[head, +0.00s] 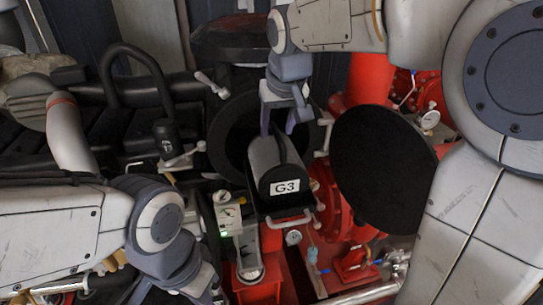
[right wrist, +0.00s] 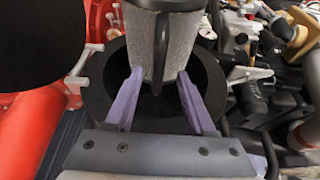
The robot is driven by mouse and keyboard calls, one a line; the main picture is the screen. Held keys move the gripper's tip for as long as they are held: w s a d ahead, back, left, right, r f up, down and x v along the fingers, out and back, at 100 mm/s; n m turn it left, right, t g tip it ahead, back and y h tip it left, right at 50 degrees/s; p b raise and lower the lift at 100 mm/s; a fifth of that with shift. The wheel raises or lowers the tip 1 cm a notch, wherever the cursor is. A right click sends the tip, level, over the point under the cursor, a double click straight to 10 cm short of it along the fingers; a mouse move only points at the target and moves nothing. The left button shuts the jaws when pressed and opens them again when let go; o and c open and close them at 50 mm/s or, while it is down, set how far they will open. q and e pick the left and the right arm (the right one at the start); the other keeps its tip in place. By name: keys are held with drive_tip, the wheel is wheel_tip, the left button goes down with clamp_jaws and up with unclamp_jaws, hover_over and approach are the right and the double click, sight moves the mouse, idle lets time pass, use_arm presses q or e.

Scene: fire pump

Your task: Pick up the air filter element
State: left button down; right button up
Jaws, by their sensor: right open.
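The air filter element (head: 272,165) is a grey mesh cylinder with a black end cap labelled "G3" and a dark handle along its top. In the head view it sits at the centre, in front of a round black housing opening (head: 222,145). My right gripper (head: 284,130) reaches down from above at the element's handle. In the right wrist view, the open purple fingers (right wrist: 160,105) stand on either side of the element (right wrist: 178,45) and its dark handle. I cannot tell whether they touch it. My left arm comes in at lower left; its fingertips are out of view.
A large black round cover (head: 380,170) stands open to the right of the element. A small gauge box (head: 228,218) with a green light is at lower left of it. Red pump parts (head: 362,80), valves and a gauge (head: 430,119) crowd the right. Black hoses fill the left.

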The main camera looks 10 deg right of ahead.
sight(277, 133)
drive_tip(key=shift+p+x, duration=0.4)
drive_tip(key=shift+x, duration=1.35)
drive_tip(key=shift+s+d, duration=0.15)
clamp_jaws()
